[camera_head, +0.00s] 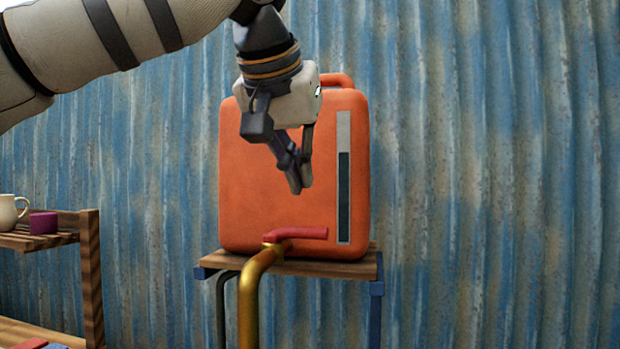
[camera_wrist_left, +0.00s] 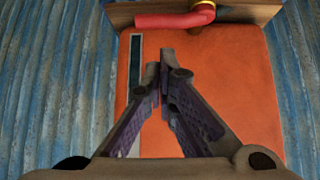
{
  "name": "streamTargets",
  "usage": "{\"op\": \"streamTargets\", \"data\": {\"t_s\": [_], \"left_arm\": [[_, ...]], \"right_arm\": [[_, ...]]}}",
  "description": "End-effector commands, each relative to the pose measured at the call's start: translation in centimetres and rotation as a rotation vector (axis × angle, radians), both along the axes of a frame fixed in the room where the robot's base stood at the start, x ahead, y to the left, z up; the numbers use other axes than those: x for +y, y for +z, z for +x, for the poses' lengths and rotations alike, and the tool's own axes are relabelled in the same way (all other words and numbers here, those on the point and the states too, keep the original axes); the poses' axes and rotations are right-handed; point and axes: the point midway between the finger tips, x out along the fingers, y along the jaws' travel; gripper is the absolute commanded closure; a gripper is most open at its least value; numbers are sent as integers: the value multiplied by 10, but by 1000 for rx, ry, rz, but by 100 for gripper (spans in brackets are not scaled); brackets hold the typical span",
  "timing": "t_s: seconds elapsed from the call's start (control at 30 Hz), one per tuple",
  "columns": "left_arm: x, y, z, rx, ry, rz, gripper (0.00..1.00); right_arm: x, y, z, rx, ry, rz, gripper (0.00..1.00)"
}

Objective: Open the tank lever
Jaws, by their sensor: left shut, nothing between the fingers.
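The orange tank (camera_head: 270,205) stands upright on a small wooden stand and also fills the middle of the left wrist view (camera_wrist_left: 225,75). Its red lever (camera_head: 298,234) sits on top of a brass tap pipe (camera_head: 250,290) at the tank's lower front. The lever points to the right in the head view and shows at the top of the left wrist view (camera_wrist_left: 170,20). My left gripper (camera_head: 302,188) is shut and empty, pointing down in front of the tank, above the lever and apart from it. My right gripper is in neither view.
The tank's stand (camera_head: 325,267) has a wooden top and metal legs. A wooden shelf (camera_head: 90,270) at the left holds a white cup (camera_head: 8,212) and a purple block (camera_head: 43,223). A blue corrugated wall (camera_head: 480,170) rises behind; the space right of the tank is clear.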

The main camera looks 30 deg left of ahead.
Motion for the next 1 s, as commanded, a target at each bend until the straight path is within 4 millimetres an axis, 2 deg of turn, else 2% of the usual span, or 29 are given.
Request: {"op": "streamTargets", "data": {"t_s": [0.03, 0.1, 0.37, 1.0], "left_arm": [[2, -15, 11, 15, -1, -2, 100], [3, -28, 22, 17, -3, -1, 100], [9, -56, 48, 13, -4, -2, 100], [10, -55, 52, 1, -27, 0, 100]], "right_arm": [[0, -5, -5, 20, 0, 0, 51], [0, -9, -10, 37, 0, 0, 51], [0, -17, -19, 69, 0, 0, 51], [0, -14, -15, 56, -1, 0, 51]]}}
